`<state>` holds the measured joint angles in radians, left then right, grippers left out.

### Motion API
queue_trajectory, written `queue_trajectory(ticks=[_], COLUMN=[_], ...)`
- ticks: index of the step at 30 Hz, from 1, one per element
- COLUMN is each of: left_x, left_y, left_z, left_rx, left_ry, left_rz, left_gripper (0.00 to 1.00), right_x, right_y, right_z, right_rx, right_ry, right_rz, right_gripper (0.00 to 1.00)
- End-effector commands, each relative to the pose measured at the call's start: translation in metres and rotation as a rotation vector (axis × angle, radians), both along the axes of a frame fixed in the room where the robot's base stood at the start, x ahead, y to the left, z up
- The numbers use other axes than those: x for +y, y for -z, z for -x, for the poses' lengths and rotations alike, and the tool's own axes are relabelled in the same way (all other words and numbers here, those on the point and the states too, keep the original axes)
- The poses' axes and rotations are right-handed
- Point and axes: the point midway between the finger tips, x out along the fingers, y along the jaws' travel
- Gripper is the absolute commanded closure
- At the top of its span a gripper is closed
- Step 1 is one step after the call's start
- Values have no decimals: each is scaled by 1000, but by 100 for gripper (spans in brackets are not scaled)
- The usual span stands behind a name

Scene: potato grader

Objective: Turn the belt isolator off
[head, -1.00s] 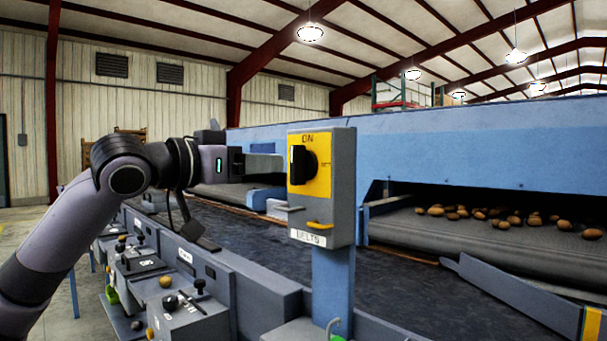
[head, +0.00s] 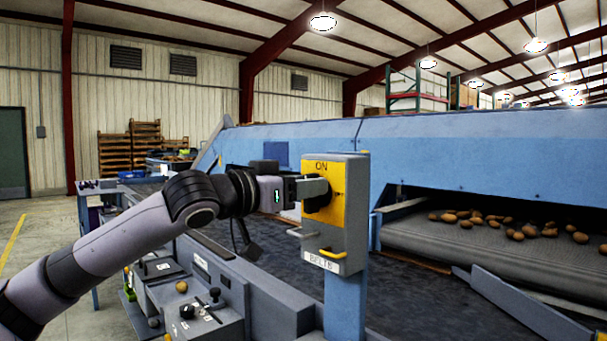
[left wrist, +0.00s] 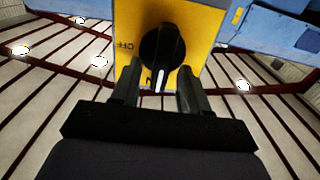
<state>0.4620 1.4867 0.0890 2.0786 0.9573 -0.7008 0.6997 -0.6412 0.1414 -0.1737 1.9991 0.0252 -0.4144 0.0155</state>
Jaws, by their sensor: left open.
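The belt isolator is a grey box (head: 351,215) with a yellow face plate (head: 337,180) marked ON at the top and a label reading BELTS below. Its black rotary knob (left wrist: 162,50) shows in the left wrist view, its white mark pointing toward the partly hidden ON lettering; OFF is printed to one side. My left gripper (head: 318,188) is open in front of the face plate, covering part of the knob in the head view. In the left wrist view its fingers (left wrist: 160,72) are on either side of the knob's near end; contact cannot be told. My right gripper is not in view.
A yellow handle (head: 332,253) and a grey lever stick out below the face plate. A blue post (head: 345,302) carries the box. Control boxes with small knobs (head: 200,305) stand lower left. A conveyor (head: 440,240) with several potatoes lies to the right.

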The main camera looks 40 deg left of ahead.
Motion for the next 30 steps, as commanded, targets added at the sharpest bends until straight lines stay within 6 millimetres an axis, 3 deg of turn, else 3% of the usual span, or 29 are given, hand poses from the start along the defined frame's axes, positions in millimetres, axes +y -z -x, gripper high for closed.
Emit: queue_trajectory(ticks=[10, 11, 14, 15, 30], left_x=[-1, -1, -1, -1, -2], left_y=[1, 1, 0, 0, 0], left_z=[-1, -1, -1, -1, -1], left_rx=[0, 0, 0, 0, -9], left_ry=[1, 1, 1, 1, 1], left_rz=[-1, -1, -1, -1, -102], left_gripper=[55, 62, 94, 100, 100], right_x=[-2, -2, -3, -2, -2], right_y=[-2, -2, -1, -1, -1], right_z=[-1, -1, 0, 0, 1], right_rx=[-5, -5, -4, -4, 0], right_ry=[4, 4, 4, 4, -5], right_rz=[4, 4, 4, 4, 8], right_gripper=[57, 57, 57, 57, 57])
